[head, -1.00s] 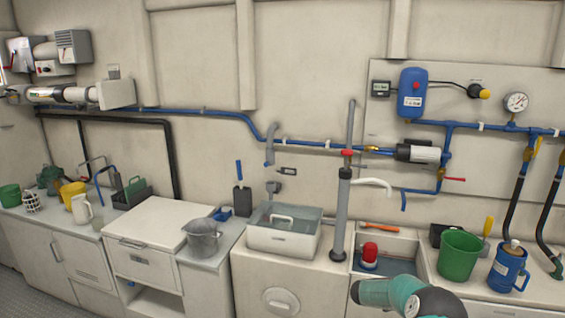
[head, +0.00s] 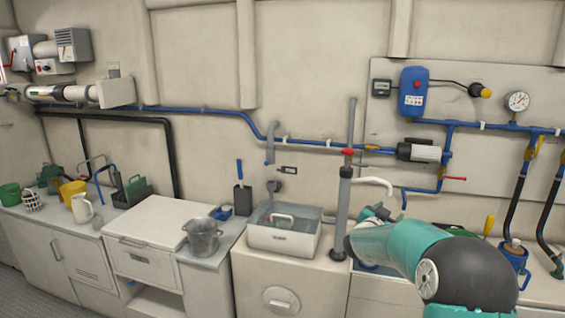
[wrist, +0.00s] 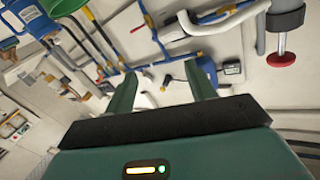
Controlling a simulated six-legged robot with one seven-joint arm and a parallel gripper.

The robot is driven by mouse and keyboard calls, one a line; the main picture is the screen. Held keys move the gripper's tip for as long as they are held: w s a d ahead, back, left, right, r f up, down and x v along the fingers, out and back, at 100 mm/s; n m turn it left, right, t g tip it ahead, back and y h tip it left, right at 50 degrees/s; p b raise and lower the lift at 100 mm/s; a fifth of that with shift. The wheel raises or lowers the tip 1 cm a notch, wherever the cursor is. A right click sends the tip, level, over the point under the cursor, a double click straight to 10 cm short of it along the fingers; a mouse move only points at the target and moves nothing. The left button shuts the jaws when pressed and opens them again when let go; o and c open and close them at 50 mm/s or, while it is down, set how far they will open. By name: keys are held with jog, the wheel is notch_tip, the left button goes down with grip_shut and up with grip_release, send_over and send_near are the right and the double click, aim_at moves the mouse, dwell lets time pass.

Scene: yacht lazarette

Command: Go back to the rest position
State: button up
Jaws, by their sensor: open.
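My teal arm (head: 400,248) reaches in from the lower right of the head view. My gripper (wrist: 163,78) shows in the wrist view as two green fingers spread apart, with nothing between them. Beyond the fingers are the wall and its pipes, seen at a tilt. In the head view the gripper end is a small dark green part near the standing grey hand pump, partly hidden by the arm, so its fingers are not clear there.
The grey hand pump (head: 341,215) stands left of my arm. A grey tub (head: 283,238) and a metal bucket (head: 202,238) sit on the counters farther left. Blue pipes (head: 220,112) run along the wall. A green bucket (wrist: 62,6) shows in the wrist view.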

jog(key=s+a+r+n+t+y, duration=0.2)
jog(key=s+a+r+n+y, duration=0.3)
jog(key=a+r, duration=0.35)
jog(key=s+a+r+n+g+y, duration=0.1)
jog(key=s+a+n+g+y, duration=0.1)
jog(key=s+a+n+y, duration=0.5)
jog(key=s+f+g, duration=0.2)
jog(key=s, duration=1)
jog(key=s+a+f+g, duration=0.1)
jog(key=s+f+g, duration=0.2)
jog(key=s, duration=0.8)
jog(key=s+f+m+g, duration=0.1)
jog(key=s+f+g, duration=0.2)
jog(key=s, duration=0.9)
jog(key=shift+s+a+f+h, duration=0.15)
jog(key=shift+s+f+h, duration=0.1)
jog(key=shift+s+h, duration=0.05)
